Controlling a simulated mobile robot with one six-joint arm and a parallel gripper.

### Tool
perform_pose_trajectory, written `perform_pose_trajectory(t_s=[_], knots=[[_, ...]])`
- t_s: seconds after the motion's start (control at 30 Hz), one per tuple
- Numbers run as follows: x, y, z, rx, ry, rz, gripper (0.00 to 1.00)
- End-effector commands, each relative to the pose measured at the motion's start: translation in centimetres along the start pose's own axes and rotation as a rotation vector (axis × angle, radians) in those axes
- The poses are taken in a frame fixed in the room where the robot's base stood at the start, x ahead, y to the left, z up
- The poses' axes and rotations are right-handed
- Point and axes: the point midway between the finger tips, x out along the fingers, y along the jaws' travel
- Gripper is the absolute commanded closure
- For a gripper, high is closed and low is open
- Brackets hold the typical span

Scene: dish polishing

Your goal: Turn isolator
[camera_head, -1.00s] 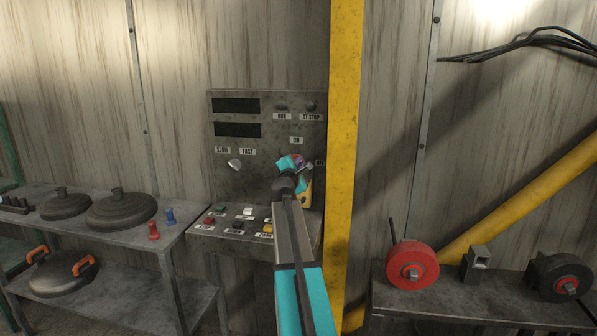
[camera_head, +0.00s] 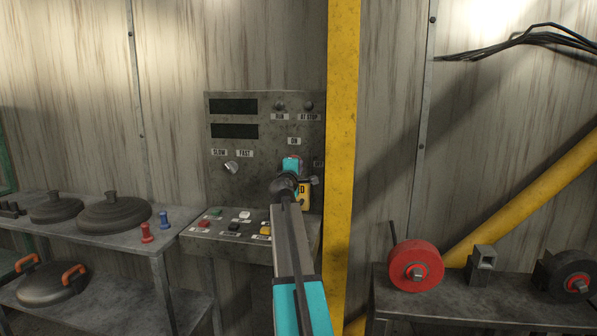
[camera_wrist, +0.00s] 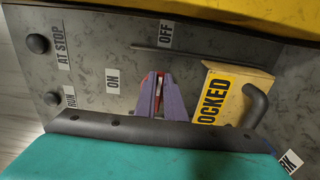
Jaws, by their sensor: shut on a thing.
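The grey control panel (camera_head: 262,105) stands on the wall, with ON and OFF labels around the isolator. In the wrist view, the purple fingers of my gripper (camera_wrist: 157,82) are closed on a small red piece, which I take as the isolator handle (camera_wrist: 155,78). It lies between the ON label (camera_wrist: 113,81) and the OFF label (camera_wrist: 165,34), and the fingers hide most of it. In the head view my teal wrist (camera_head: 292,164) is at the panel's lower right and hides the fingers.
A yellow LOCKED tag (camera_wrist: 231,94) with a dark hooked bar stands right of the fingers in the wrist view. A yellow post (camera_head: 342,120) rises close right of the panel. Several buttons (camera_head: 235,226) lie on the sloped desk below. Lidded pots (camera_head: 113,213) stand on the left bench.

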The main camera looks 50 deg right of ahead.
Motion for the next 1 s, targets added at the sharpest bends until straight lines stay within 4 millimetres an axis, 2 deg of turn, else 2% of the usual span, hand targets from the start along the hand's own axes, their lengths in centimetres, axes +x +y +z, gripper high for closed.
perform_pose_trajectory(t_s=[0.37, 0.4, 0.47, 0.5, 1.0], knots=[[0.06, 0.11, 0.07, 0.008, 0.000, 0.001, 1.00], [0.06, 0.11, 0.06, 0.008, 0.000, 0.001, 0.84], [0.05, 0.09, 0.06, 0.007, 0.000, 0.001, 0.74], [0.05, 0.08, 0.05, 0.007, 0.000, 0.001, 0.72], [-0.65, -0.02, 0.04, 0.005, 0.000, 0.000, 0.72]])
